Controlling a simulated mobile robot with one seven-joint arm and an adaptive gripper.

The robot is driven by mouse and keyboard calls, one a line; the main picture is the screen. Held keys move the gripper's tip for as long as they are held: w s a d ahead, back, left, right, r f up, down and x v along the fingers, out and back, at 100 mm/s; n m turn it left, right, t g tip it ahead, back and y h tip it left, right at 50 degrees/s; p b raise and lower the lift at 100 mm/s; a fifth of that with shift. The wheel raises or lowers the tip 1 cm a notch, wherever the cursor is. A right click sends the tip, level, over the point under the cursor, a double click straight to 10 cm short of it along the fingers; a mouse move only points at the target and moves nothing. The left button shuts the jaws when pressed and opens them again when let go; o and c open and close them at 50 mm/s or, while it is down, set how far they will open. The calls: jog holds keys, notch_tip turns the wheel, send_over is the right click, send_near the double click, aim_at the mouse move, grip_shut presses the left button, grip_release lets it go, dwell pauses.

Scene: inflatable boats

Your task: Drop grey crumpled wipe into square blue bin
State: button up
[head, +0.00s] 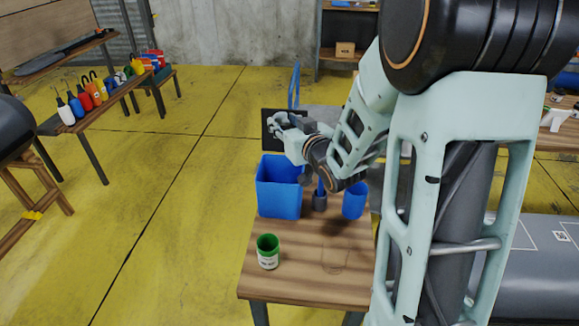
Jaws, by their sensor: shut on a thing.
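The square blue bin (279,199) stands on the small wooden table, open at the top. My gripper (278,124) is above the bin's far side, in front of a dark panel. It is shut on the grey crumpled wipe, which I cannot clearly tell apart from the pale fingers at this size. My wrist hangs over the right side of the bin and hides part of what is behind it.
A round blue container (354,202) and a small dark cup (320,202) with a blue handle stand right of the bin. A green-and-white can (267,252) stands nearer on the wooden table (305,270). A bench with bottles (85,100) is far left.

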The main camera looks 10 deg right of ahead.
notch_tip(320, 180, down, 9)
jog(key=s+d+n+g+y+b, duration=0.1)
jog(key=s+n+y+b, duration=0.1)
jog(key=b, duration=0.7)
jog(key=shift+d+r+n+y, duration=0.15)
jog(key=shift+d+n+y, duration=0.3)
jog(key=shift+y, duration=0.55)
notch_tip(320, 180, down, 6)
jog(key=b, duration=0.5)
jog(key=shift+a+r+b, duration=0.1)
jog(key=shift+r+b, duration=0.05)
jog(key=shift+b, duration=0.25)
jog(key=o, duration=0.8)
jog(key=shift+o, duration=0.2)
jog(key=v, duration=1.2)
jog(key=shift+r, duration=0.15)
